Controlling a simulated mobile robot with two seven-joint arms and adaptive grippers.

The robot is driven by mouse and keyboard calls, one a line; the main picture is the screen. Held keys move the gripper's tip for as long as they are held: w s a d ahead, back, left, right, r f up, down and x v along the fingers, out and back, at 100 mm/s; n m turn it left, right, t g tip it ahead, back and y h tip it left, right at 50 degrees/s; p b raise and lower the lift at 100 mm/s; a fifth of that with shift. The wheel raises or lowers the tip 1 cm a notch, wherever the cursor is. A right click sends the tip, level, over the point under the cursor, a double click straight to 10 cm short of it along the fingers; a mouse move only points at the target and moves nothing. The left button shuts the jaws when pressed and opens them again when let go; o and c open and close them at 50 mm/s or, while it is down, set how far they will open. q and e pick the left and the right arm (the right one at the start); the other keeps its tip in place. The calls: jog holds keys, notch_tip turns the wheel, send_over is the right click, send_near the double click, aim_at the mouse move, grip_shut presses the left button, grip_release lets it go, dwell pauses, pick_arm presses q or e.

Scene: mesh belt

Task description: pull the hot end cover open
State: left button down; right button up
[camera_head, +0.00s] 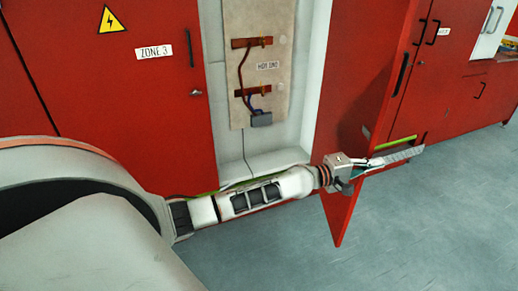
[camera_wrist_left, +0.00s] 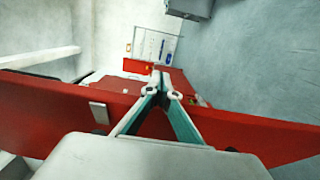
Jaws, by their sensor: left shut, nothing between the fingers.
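The hot end cover (camera_head: 365,75) is a tall red door, swung open at the right of the recess in the head view. A dark vertical handle (camera_head: 401,74) is on it. The opened recess shows a beige panel (camera_head: 283,60) labelled HOT END. My left gripper (camera_head: 412,153) reaches across the lower part of the door, its fingers shut and empty. In the left wrist view the fingertips (camera_wrist_left: 161,76) meet in front of a long red panel (camera_wrist_left: 45,110), probably this door. I cannot tell if they touch it. My right gripper is out of view.
A shut red ZONE 3 door (camera_head: 125,90) with a warning sign stands left of the recess. More red cabinets (camera_head: 460,85) line the wall at the right. The grey floor (camera_head: 430,220) in front of them is clear.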

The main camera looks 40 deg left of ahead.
pick_arm(q)
jog(key=d+b+x, duration=0.1)
jog(key=b+x, duration=0.5)
jog(key=x, duration=0.9)
jog(key=shift+s+d+b, duration=0.15)
jog(key=shift+s+b, duration=0.2)
jog(key=shift+s, duration=0.1)
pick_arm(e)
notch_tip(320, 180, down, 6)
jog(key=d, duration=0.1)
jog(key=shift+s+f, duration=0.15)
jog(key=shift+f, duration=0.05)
pick_arm(q)
jog(key=shift+r, duration=0.2)
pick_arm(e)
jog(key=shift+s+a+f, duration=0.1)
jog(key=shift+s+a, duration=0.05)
